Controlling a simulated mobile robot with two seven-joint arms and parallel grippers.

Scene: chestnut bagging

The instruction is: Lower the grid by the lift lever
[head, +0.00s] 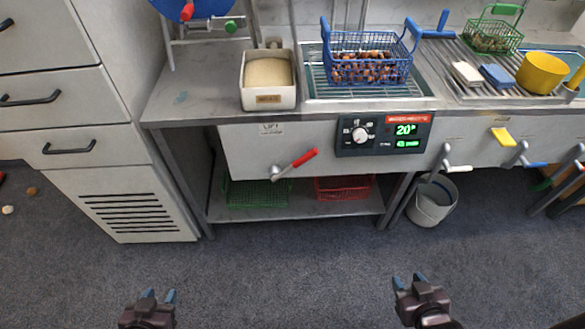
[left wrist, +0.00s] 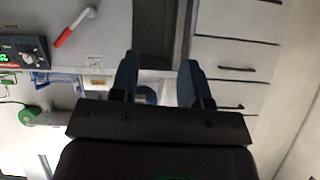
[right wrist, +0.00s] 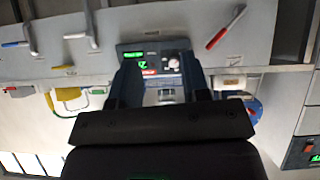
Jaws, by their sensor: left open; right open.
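The lift lever with a red handle (head: 303,158) sits on the front panel under a small "LIFT" label (head: 271,128); its handle tilts up to the right. It also shows in the left wrist view (left wrist: 75,26) and the right wrist view (right wrist: 226,27). The grid (head: 322,76) lies in the steel basin, and a blue wire basket (head: 343,72) full of chestnuts stands over it. My left gripper (head: 158,296) and my right gripper (head: 409,280) are open and empty, low in the head view, well apart from the lever.
A control panel (head: 384,134) with a dial and green digits is right of the lever. A container of pale grains (head: 269,97) stands on the counter. Green (head: 252,193) and red (head: 343,187) baskets lie on the lower shelf. A bucket (head: 432,201) stands on the floor. Floor before the counter is clear.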

